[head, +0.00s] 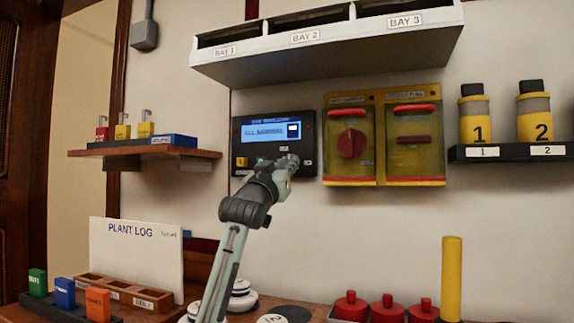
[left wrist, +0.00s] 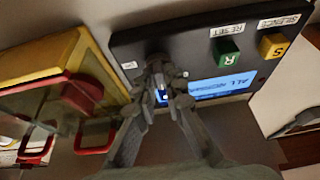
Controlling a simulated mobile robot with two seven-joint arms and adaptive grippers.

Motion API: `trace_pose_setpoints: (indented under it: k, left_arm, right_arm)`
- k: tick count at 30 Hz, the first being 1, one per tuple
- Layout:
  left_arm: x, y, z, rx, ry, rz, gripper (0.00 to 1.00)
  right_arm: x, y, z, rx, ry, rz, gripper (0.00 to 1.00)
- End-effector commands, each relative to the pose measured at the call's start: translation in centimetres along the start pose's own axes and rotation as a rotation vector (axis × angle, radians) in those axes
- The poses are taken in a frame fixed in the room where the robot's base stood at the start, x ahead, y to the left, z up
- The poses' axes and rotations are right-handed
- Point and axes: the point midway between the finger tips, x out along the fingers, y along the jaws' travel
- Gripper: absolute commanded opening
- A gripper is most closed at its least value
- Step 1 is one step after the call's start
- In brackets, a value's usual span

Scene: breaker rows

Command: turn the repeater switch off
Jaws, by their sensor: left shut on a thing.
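The dark wall panel (head: 307,132) has a lit blue display (head: 262,131) and buttons below it. My left gripper (head: 291,160) is at the panel's lower right, touching or nearly touching its face. In the left wrist view my left gripper (left wrist: 161,82) is shut on a small dark switch (left wrist: 156,60), mostly hidden between and behind the fingers. I take this for the repeater switch; its position cannot be read. A green R button (left wrist: 226,53) and a yellow S button (left wrist: 273,46) sit on the same panel, apart from the fingers. My right gripper is not in view.
Yellow-framed covered boxes (head: 380,182) with red parts are close to the panel's right. A bay shelf (head: 330,50) overhangs above. A small shelf (head: 190,153) with padlocks is at left. A yellow post (head: 451,275) and red knobs stand below right.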

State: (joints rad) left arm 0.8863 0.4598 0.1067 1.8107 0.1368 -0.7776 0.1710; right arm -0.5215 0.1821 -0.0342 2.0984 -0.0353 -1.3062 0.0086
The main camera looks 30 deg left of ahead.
Motion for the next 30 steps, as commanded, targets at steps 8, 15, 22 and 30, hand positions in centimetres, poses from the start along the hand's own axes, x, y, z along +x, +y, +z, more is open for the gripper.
trace_pose_setpoints:
  k: [8,15,22,30]
  left_arm:
    - [0.1,-0.2,-0.5,-0.005,0.009,-0.003,0.00]
    - [0.1,-0.1,-0.4,-0.004,0.008,-0.002,0.29]
    - [0.0,-0.1,-0.2,-0.004,0.004,-0.001,0.31]
    - [-2.0,0.0,-0.1,-0.002,0.004,-0.001,0.31]
  right_arm:
    - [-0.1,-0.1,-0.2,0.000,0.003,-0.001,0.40]
    - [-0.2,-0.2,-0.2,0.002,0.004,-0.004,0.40]
    - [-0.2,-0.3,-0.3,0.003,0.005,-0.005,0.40]
    - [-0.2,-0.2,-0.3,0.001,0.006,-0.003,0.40]
